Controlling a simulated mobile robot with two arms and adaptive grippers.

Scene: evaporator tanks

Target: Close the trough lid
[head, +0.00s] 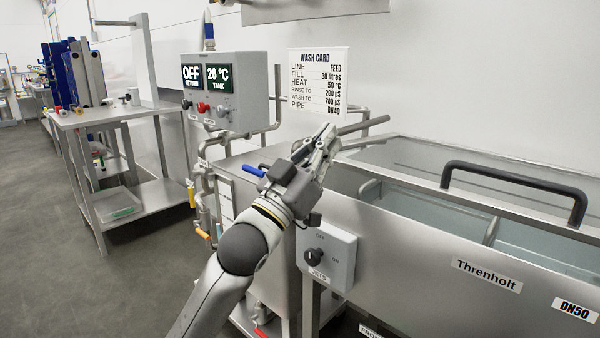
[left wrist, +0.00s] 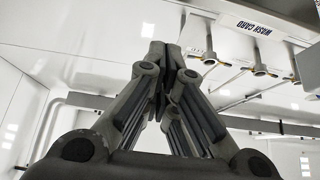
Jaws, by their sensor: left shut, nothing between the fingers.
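The steel trough (head: 400,240), labelled Threnholt, fills the right side of the head view. Above it is a clear lid with a steel-edged frame (head: 408,180) and a black bar handle (head: 515,178). An opening shows between this frame and the trough's front rim, with the inside visible below. My left gripper (head: 326,138) is shut and empty, raised near the trough's left end, to the left of the handle and apart from it. In the left wrist view its fingers (left wrist: 158,65) meet with nothing between them. My right gripper is not seen.
A control box (head: 225,90) reads OFF and 20 °C. A wash card (head: 319,80) hangs on the wall behind my gripper. A jets switch box (head: 328,258) sits on the trough's left front. Pipes with valves stand left of my arm. A steel table (head: 115,112) is farther left; open floor lies before it.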

